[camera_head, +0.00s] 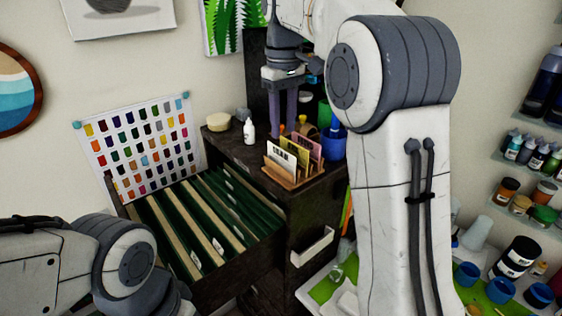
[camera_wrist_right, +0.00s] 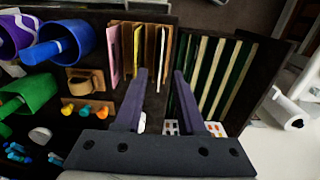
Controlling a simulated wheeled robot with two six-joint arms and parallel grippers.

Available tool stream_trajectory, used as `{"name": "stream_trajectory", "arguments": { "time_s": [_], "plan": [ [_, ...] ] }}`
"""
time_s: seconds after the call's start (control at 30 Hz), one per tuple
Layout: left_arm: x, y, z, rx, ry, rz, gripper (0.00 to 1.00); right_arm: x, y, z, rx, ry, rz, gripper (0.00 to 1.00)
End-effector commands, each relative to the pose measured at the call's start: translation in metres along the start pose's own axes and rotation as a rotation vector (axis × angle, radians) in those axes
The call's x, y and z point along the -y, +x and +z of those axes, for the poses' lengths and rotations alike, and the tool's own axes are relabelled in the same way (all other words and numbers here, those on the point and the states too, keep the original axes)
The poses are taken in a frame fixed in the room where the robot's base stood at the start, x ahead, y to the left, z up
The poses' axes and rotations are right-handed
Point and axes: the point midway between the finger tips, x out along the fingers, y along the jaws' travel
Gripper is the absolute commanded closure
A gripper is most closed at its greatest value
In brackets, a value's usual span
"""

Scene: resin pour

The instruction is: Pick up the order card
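A wooden card rack (camera_head: 283,178) stands on the dark cabinet's top, holding upright cards: a cream card (camera_head: 280,158) with dark lettering in front, a yellow card (camera_head: 295,151) and a pink card (camera_head: 308,146) behind. I cannot tell for certain which is the order card. The cards show edge-on in the right wrist view, the pink card (camera_wrist_right: 115,52) at left. My right gripper (camera_head: 283,130) points down behind the rack in the head view.
An open drawer of green hanging files (camera_head: 205,225) lies left of the rack. A white bottle (camera_head: 249,130), a cream round block (camera_head: 218,122) and a blue cup (camera_head: 334,142) stand on the cabinet top.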

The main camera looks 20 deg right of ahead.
Motion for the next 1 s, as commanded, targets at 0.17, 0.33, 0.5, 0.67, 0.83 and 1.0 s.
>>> {"name": "stream_trajectory", "arguments": {
  "time_s": [0.17,0.33,0.5,0.67,0.83,1.0],
  "plan": [
    [0.0,-0.002,0.0,0.0,0.0,0.0,1.0,0.001,0.011,0.0,0.0,0.0,0.0,0.61],
    [-0.001,-0.013,-0.001,0.0,-0.001,0.0,1.0,0.002,0.028,-0.003,0.003,-0.001,-0.002,0.61],
    [-0.001,-0.02,-0.001,0.0,-0.002,0.0,1.0,0.002,0.053,-0.005,0.001,-0.001,-0.001,0.61],
    [-0.002,-0.021,-0.001,0.0,-0.002,0.0,1.0,0.001,0.062,-0.006,-0.002,0.0,0.0,0.61],
    [-0.001,-0.02,-0.001,0.0,-0.002,0.0,1.0,0.001,0.062,-0.006,-0.002,0.0,0.001,0.61],
    [-0.001,-0.02,-0.001,0.0,-0.002,0.0,1.0,0.001,0.062,-0.006,-0.002,0.0,0.0,1.0]
  ]
}}
